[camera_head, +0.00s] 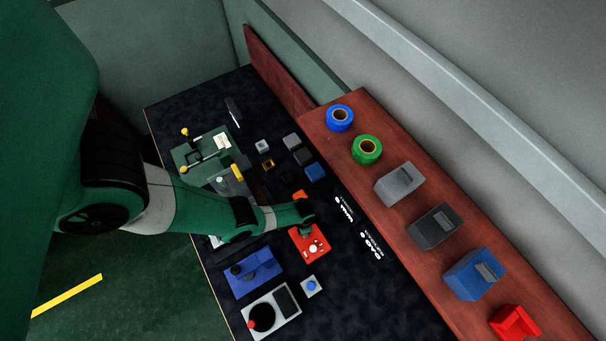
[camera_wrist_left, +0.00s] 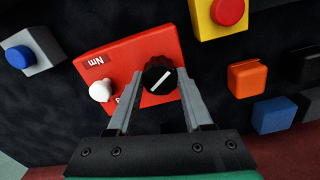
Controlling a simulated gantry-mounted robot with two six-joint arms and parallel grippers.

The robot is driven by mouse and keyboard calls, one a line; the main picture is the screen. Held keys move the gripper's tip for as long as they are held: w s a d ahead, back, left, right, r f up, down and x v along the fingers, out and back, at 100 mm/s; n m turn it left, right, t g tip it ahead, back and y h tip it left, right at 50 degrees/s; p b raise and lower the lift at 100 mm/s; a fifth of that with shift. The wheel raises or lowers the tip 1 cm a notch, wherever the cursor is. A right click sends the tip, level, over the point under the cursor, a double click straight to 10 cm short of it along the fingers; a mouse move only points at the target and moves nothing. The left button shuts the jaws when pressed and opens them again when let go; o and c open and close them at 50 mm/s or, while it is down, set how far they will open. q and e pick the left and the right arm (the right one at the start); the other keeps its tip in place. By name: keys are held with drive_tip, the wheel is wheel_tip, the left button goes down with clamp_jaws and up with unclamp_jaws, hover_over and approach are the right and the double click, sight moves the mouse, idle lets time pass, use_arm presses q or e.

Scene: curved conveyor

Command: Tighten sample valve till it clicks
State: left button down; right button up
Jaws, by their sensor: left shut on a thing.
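My left gripper (camera_head: 305,228) comes down over the red box's back edge. In the wrist view its fingers (camera_wrist_left: 159,90) are on both sides of the black knob, shut on it. My right gripper is not in view.
Close by stand a grey box with a blue button (camera_head: 311,287), an orange block (camera_head: 300,195), a blue device (camera_head: 254,270) and a grey joystick panel (camera_head: 272,316). In the wrist view, a yellow box with a red button (camera_wrist_left: 228,12) is near. Tape rolls and blocks line the brown shelf (camera_head: 385,226).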

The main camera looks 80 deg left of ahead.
use_arm(q)
drive_tip(key=shift+m, duration=0.3)
drive_tip(key=shift+c, duration=1.5)
unclamp_jaws()
wheel_tip(320, 180, up, 12)
drive_tip(key=p, duration=1.1)
drive_tip(key=shift+f, duration=0.15)
drive_tip(key=shift+f, duration=0.1)
